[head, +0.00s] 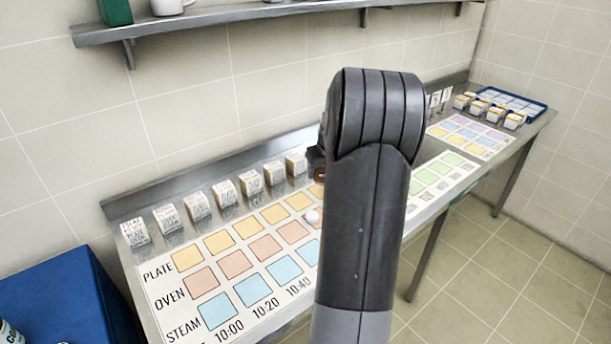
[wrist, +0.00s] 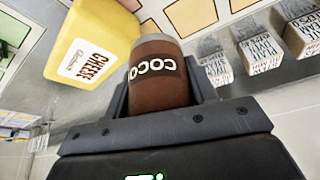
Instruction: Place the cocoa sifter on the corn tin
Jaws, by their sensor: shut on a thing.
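The cocoa sifter (wrist: 158,75) is a brown cylinder with a grey end and white "COCO" lettering in the wrist view. My gripper (wrist: 163,88) is shut on it, with one finger on each side. A yellow cheese container (wrist: 92,42) with a white label is close beside the sifter in that view. In the head view my arm hides the gripper and most of what it holds. A tin (head: 10,334) with partly visible lettering starting "CO" is cut off at the lower left edge; I cannot tell whether it is the corn tin.
A steel counter bears a chart (head: 235,263) with coloured squares and a row of lettered boxes (head: 197,206) along the wall. A blue box (head: 62,300) is at lower left. A blue tray (head: 540,107) is far right.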

